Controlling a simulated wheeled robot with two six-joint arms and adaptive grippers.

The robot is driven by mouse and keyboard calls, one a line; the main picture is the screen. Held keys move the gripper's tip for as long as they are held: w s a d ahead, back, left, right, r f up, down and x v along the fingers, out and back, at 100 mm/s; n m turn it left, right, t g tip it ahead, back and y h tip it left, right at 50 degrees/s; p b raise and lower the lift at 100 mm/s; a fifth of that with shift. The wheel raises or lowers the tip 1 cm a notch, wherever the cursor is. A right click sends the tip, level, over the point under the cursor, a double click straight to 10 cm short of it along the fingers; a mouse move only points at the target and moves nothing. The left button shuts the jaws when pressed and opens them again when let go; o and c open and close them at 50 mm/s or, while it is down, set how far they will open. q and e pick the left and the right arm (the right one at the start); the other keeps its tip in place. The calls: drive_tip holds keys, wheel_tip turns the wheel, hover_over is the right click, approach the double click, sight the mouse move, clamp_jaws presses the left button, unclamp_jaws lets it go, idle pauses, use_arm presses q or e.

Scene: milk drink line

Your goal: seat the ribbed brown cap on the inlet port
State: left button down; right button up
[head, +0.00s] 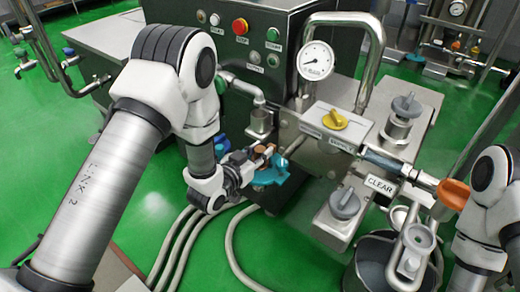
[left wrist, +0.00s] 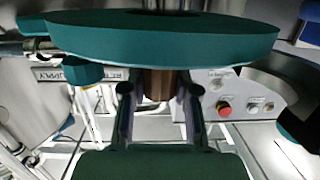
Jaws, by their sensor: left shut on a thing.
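My left gripper (head: 264,154) is shut on the ribbed brown cap (head: 259,152), just in front of the machine's lower left part. In the left wrist view the brown cap (left wrist: 157,84) shows between the two fingers (left wrist: 157,100), partly covered by a broad teal disc-shaped part (left wrist: 165,35). Its ribs are too small to make out. A steel pipe fitting (head: 261,122) at the end of an elbow pipe is just above the gripper in the head view. I cannot tell which opening is the inlet port. My right gripper does not show, though part of my right arm is at the right.
The machine carries a pressure gauge (head: 316,61), a yellow knob (head: 335,120) and grey knobs. Hoses (head: 236,240) run over the green floor below the left gripper. A red button (head: 240,26) is on the panel.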

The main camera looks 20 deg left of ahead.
use_arm(q)
drive_tip(key=shift+f+b, duration=0.35)
drive_tip(key=shift+f, duration=0.2)
drive_tip(key=c, duration=0.8)
unclamp_jaws()
drive_tip(key=shift+s, duration=0.15)
drive_tip(key=v, duration=1.1)
drive_tip(key=shift+s+a, duration=0.15)
drive_tip(key=shift+s, duration=0.2)
